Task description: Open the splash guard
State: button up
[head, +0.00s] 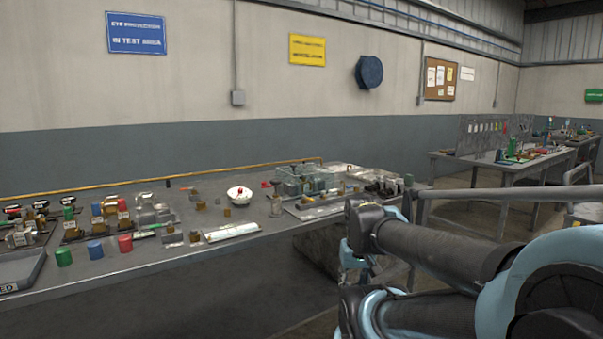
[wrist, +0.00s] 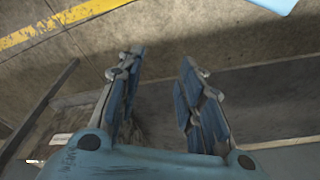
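A clear, box-like cover (head: 304,178) stands toward the right part of the long grey bench in the head view, with dark greenish items inside or behind it. It may be the splash guard, but it is too small to be sure, and I cannot tell whether it is open. My gripper (wrist: 161,63) shows in the wrist view with its two fingers apart and nothing between them. It hangs over bare floor. In the head view my arm is at the right, and the gripper is off the bench's right end, apart from the cover.
The bench (head: 150,268) holds a white bowl (head: 239,194), a red cylinder (head: 125,243), a blue one (head: 95,250), a green one (head: 63,257) and a dark tray (head: 20,268). Another table (head: 505,165) stands at the back right. A yellow floor stripe (wrist: 60,22) shows below.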

notch_tip(320, 180, up, 3)
notch_tip(320, 180, up, 38)
jog(key=n+t, duration=0.1)
jog(key=t, duration=0.1)
send_over(294, 165)
jog(key=s, duration=0.6)
jog(key=shift+y, duration=0.3)
jog(key=x, duration=1.1)
jog(key=d+x, duration=0.1)
jog(key=x, duration=0.5)
jog(key=shift+w+f, duration=0.15)
jog(key=shift+w, duration=0.1)
grip_shut()
